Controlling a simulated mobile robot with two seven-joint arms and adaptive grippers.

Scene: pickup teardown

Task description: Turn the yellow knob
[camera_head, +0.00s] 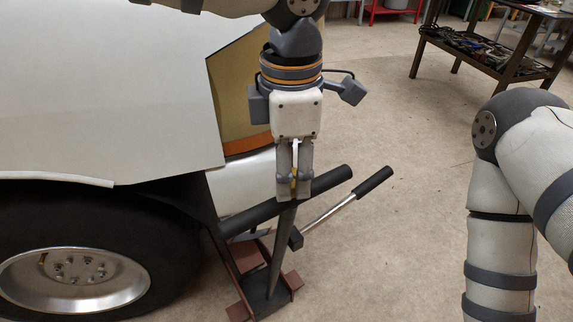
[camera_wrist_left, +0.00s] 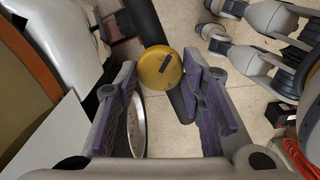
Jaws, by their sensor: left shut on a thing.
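The yellow knob (camera_wrist_left: 160,68) is round, with a dark bar mark on its face. It sits at the top of a dark tapered post (camera_head: 281,240) that belongs to a floor jack with a reddish base (camera_head: 246,257). My left gripper (camera_head: 293,190) points down from above and is shut on the knob, with a finger on each side of it. In the head view the fingers hide most of the knob, and only a sliver shows between them. My right arm (camera_head: 500,210) is at the right of the head view, and its gripper is out of sight.
A white pickup body and its wheel (camera_head: 75,280) stand close on the left. A jack handle with a black grip (camera_head: 373,183) juts out right of the post. A dark workbench (camera_head: 490,45) is at the back right. The floor between is clear.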

